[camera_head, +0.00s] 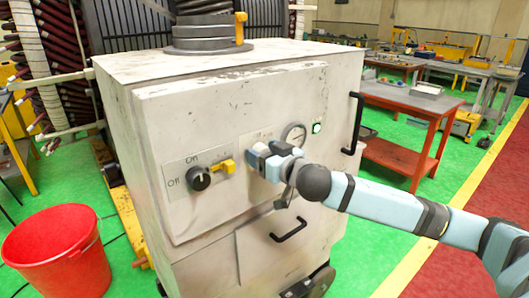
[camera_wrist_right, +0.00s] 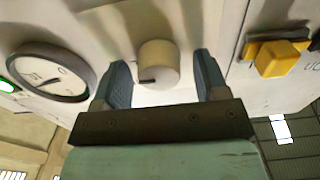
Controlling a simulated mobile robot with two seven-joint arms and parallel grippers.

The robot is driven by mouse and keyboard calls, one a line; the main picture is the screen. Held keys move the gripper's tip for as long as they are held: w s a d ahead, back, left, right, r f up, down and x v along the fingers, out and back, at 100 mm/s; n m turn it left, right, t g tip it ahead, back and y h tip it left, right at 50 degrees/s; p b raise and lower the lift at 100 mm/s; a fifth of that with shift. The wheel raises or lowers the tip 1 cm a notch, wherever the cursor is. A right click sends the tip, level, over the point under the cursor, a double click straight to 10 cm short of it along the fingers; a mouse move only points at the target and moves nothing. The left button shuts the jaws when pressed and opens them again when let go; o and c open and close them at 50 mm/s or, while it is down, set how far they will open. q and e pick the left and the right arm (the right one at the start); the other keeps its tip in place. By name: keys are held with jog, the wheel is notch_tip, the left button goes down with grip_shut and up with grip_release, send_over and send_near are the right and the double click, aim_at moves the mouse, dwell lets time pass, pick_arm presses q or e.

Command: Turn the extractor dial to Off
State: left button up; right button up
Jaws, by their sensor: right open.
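A pale machine cabinet (camera_head: 255,95) carries the controls. A black knob (camera_head: 200,178) sits on a plate with "On" above it and "Off" to its left, with a yellow lever (camera_head: 228,167) beside it. My right gripper (camera_head: 262,162) is at the front face, right of that lever. In the right wrist view a cream round dial (camera_wrist_right: 158,64) with a dark mark near its rim sits between my open fingers, with gaps visible on both sides. I cannot read which control is the extractor's. My left gripper is not in view.
A gauge (camera_head: 293,135) and a lit green lamp (camera_head: 316,128) are just right of my gripper. A black handle (camera_head: 354,123) stands at the cabinet's right edge, and a lower handle (camera_head: 288,231) is below. A red bucket (camera_head: 57,255) stands at left.

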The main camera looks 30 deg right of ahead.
jog(key=c, duration=0.9)
jog(key=shift+n, duration=0.3)
jog(key=n+p, duration=0.2)
jog(key=n, duration=0.1)
jog(key=shift+a+r+n, duration=0.1)
jog(key=shift+n, duration=0.2)
jog(key=n+p, duration=0.2)
jog(key=n, duration=0.3)
jog(key=shift+n+p, duration=0.3)
jog(key=shift+p, duration=0.05)
jog(key=n+p, duration=0.2)
jog(key=n, duration=0.2)
jog(key=shift+a, duration=0.1)
jog(key=shift+f+n+p, duration=0.15)
jog(key=shift+n+p, duration=0.25)
jog(key=shift+n, duration=0.6)
jog(key=shift+f+n+p, duration=0.15)
jog(key=shift+n+p, duration=0.25)
jog(key=shift+n, duration=0.6)
